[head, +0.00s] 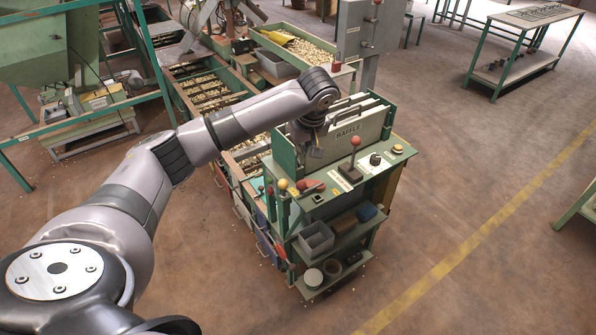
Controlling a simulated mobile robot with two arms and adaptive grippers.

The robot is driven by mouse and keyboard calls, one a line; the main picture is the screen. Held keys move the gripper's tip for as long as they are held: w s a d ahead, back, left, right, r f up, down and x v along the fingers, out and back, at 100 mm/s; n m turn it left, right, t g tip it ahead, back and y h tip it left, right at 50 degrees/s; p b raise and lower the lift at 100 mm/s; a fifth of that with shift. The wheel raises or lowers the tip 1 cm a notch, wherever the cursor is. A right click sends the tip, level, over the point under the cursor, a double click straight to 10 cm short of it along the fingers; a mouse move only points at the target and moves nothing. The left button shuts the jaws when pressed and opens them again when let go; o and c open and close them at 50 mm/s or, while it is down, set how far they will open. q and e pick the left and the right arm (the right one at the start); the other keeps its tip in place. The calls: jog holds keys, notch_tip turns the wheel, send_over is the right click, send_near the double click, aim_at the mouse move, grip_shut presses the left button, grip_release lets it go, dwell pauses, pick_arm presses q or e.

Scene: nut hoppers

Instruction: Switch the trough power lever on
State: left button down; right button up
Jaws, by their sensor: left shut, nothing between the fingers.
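Several levers show, and I cannot tell from their small labels which one is the trough power lever. A red-balled lever (355,142) stands upright on the green control panel (322,200), beside a white label. An orange-balled lever (283,185) is at the panel's left end. A grey box (356,30) on a post at the back has a small lever with a red tip (376,2). My left gripper (316,152) is shut and empty, just left of the upright red-balled lever, by the baffle plate (346,130); its fingertips are small and partly unclear. My right gripper is out of view.
Troughs of nuts (207,88) run behind my left arm. A grey bin (316,239) and small items sit on shelves below the panel. A green hopper frame (85,125) stands at left. The floor right of the panel, with a yellow line (480,240), is clear.

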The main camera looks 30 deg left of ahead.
aim_at(298, 172)
pick_arm(q)
jog(key=p+x, duration=0.1)
jog(key=x, duration=0.9)
jog(key=shift+f+p, duration=0.1)
jog(key=shift+p, duration=0.2)
